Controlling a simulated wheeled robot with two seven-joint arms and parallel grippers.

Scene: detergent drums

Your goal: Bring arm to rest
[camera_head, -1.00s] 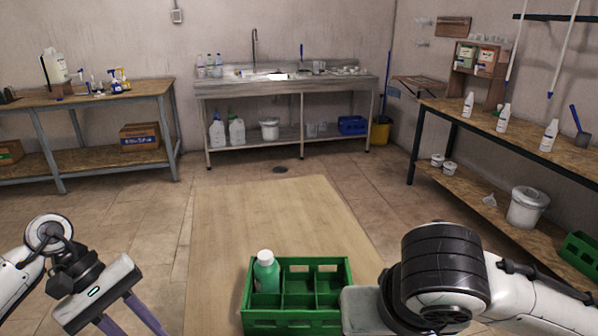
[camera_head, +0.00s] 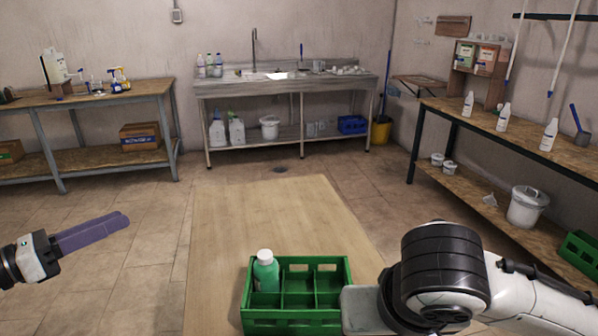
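My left gripper (camera_head: 122,221) is at the left, over the floor and apart from the table. Its two purple fingers lie close together, pointing right, and nothing shows between them. My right arm (camera_head: 440,275) comes in at the lower right, beside the crate. Its gripper's fingers are not visible. A green crate (camera_head: 297,328) with compartments stands at the near end of the wooden table. A green bottle with a white cap (camera_head: 266,274) stands upright in its far left compartment.
The wooden table (camera_head: 270,215) is bare beyond the crate. A shelf bench (camera_head: 520,150) with white bottles stands at the right, a workbench (camera_head: 95,97) at the left, and a steel sink counter (camera_head: 290,85) at the back. The floor between is clear.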

